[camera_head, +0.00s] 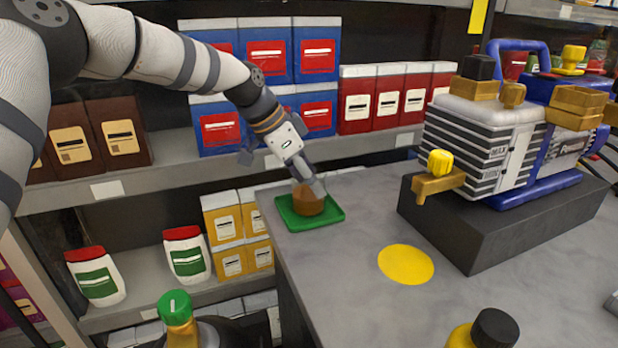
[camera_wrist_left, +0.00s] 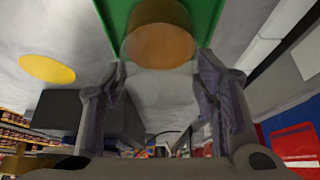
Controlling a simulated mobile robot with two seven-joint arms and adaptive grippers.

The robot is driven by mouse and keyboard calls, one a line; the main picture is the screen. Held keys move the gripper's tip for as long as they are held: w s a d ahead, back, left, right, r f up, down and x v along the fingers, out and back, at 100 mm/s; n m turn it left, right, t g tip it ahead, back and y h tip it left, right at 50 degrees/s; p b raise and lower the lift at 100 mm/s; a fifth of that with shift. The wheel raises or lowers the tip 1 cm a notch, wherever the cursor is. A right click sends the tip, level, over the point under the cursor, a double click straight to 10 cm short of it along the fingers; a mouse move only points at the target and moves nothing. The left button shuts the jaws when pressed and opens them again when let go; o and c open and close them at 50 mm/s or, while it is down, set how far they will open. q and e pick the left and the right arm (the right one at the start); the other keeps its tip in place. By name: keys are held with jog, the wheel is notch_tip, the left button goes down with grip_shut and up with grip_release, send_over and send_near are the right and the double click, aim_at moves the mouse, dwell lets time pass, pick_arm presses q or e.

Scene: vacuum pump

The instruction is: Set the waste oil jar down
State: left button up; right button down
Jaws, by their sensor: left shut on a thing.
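The waste oil jar (camera_head: 307,201) is a small amber-brown jar at the green tray (camera_head: 335,217) on the bench's left corner. I cannot tell whether its base touches the tray or hangs just above it. My left gripper (camera_head: 308,187) reaches down from the upper left and is shut on the jar, hiding its top. In the left wrist view the jar (camera_wrist_left: 158,46) shows between and beyond the fingers of the left gripper (camera_wrist_left: 160,76), against the green tray (camera_wrist_left: 206,18). My right gripper is not in view.
A yellow disc (camera_head: 406,264) lies on the grey bench right of the tray. A vacuum pump (camera_head: 485,135) stands on a dark block (camera_head: 490,228) farther right. A black-capped yellow bottle (camera_head: 460,336) is at the front. Stocked shelves (camera_head: 150,180) stand behind.

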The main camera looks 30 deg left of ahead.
pick_arm(q)
jog(key=o, duration=1.4)
jog(key=shift+f, duration=0.15)
jog(key=shift+c, duration=0.2)
jog(key=shift+r, duration=0.3)
jog(key=p+v, duration=0.1)
jog(key=v, duration=1.1)
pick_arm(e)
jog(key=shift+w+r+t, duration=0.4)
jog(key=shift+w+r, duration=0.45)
